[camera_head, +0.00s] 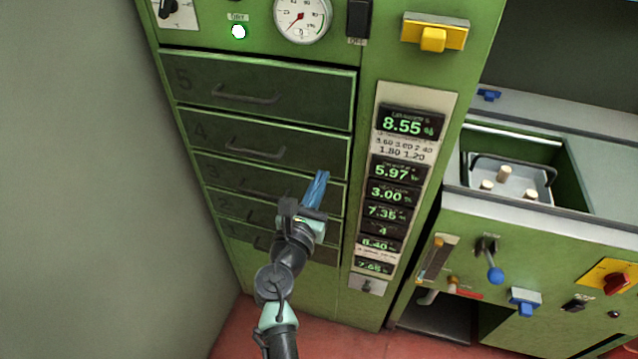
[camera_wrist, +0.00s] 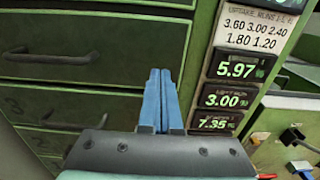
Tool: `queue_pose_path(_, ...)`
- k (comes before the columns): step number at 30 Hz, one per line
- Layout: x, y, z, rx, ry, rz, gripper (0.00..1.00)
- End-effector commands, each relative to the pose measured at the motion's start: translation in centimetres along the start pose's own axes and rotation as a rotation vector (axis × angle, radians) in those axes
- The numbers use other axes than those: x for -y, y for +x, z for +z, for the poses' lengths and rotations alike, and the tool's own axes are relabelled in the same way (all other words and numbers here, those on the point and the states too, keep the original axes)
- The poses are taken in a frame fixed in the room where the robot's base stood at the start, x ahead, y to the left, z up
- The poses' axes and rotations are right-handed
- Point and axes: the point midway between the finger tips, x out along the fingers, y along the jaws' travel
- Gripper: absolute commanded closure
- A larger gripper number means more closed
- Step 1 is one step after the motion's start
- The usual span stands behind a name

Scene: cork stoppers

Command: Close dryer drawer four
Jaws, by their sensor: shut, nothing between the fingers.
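The green dryer cabinet has a column of numbered drawers. Drawer four (camera_head: 215,137) is second from the top, below drawer five (camera_head: 300,84), and has a dark bar handle (camera_head: 255,150). Its front looks about level with its neighbours; I cannot tell whether a small gap remains. In the wrist view drawer four (camera_wrist: 110,64) fills the upper left, with its handle (camera_wrist: 50,56) showing. My gripper (camera_head: 322,174) has its blue fingers shut together and empty, in front of the right end of drawers four and three. The fingertips also show in the wrist view (camera_wrist: 160,72); contact cannot be told.
Drawer three (camera_head: 240,180) and lower drawers are partly behind my arm. A panel of lit displays (camera_head: 400,180) is right of the drawers. Further right, a green machine holds a grey tray (camera_head: 540,190) with cork stoppers (camera_head: 503,172). A plain wall (camera_head: 80,180) stands left.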

Motion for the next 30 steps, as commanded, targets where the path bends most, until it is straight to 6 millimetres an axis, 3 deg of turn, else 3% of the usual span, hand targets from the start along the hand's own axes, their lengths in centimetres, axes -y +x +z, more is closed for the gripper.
queue_pose_path(6, -0.1, -5.2, -0.1, -0.004, -0.001, 0.003, 1.0)
queue_pose_path(12, -0.1, -8.4, -0.2, -0.005, -0.001, 0.002, 1.0)
queue_pose_path(22, -0.1, -9.9, 0.1, -0.001, 0.008, 0.001, 1.0)
queue_pose_path(26, 0.2, -8.8, 3.7, 0.025, 0.198, -0.006, 1.0)
queue_pose_path(29, 0.7, -7.4, 9.7, 0.066, 0.534, 0.004, 1.0)
queue_pose_path(30, 0.9, -6.9, 12.7, 0.087, 0.704, 0.019, 1.0)
